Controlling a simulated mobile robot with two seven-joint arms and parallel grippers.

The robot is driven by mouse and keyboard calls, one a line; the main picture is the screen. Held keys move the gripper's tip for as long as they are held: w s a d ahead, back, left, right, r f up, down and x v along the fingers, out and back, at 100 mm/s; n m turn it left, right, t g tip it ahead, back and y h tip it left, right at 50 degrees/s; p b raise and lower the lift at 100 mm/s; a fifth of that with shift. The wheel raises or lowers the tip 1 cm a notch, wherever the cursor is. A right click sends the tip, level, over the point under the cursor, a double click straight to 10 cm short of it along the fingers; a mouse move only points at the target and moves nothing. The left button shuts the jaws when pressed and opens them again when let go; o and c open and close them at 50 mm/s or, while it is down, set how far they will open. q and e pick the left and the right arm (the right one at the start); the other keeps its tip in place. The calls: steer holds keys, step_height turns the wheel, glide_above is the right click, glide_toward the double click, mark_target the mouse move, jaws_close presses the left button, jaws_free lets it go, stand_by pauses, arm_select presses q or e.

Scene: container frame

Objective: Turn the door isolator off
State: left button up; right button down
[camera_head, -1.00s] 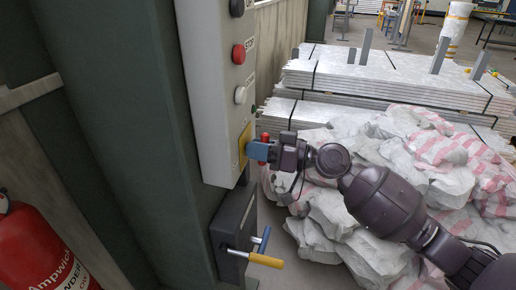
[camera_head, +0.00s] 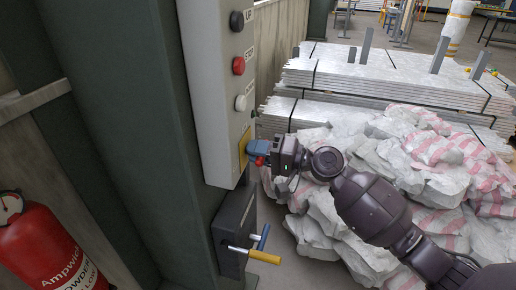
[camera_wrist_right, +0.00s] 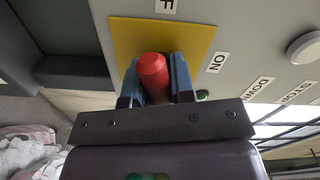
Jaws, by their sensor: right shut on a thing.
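The door isolator is a red handle (camera_head: 260,161) on a yellow plate (camera_head: 243,148) at the bottom of a grey control box (camera_head: 205,90). My right gripper (camera_head: 257,149), with blue fingertips, is shut on the red handle, at the box's front face. In the right wrist view the red handle (camera_wrist_right: 152,72) sits between the two fingers, in front of the yellow plate (camera_wrist_right: 190,38). My left gripper is not in view.
Above are a black button (camera_head: 237,20), a red button (camera_head: 238,66) and a white button (camera_head: 240,103). A dark box (camera_head: 232,215) with yellow and blue handles is below. A fire extinguisher (camera_head: 45,245) stands left; stacked panels (camera_head: 385,80) and sacks (camera_head: 320,215) lie right.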

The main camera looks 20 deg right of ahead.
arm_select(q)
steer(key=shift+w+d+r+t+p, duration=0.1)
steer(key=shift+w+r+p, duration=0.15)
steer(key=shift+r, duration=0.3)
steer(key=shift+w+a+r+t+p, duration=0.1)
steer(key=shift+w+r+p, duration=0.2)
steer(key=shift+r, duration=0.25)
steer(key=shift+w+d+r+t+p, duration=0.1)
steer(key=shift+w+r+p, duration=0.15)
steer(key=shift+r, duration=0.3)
arm_select(e)
steer(key=shift+m, duration=1.7)
steer(key=c, duration=1)
jaws_free()
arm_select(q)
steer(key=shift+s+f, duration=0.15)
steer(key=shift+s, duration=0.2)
arm_select(e)
steer(key=shift+s+d+f, duration=0.1)
steer(key=shift+s+d, duration=0.15)
steer(key=shift+d, duration=0.2)
arm_select(q)
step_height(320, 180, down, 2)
steer(key=shift+b, duration=0.85)
arm_select(e)
steer(key=v, duration=0.9)
steer(key=shift+s+d, duration=0.3)
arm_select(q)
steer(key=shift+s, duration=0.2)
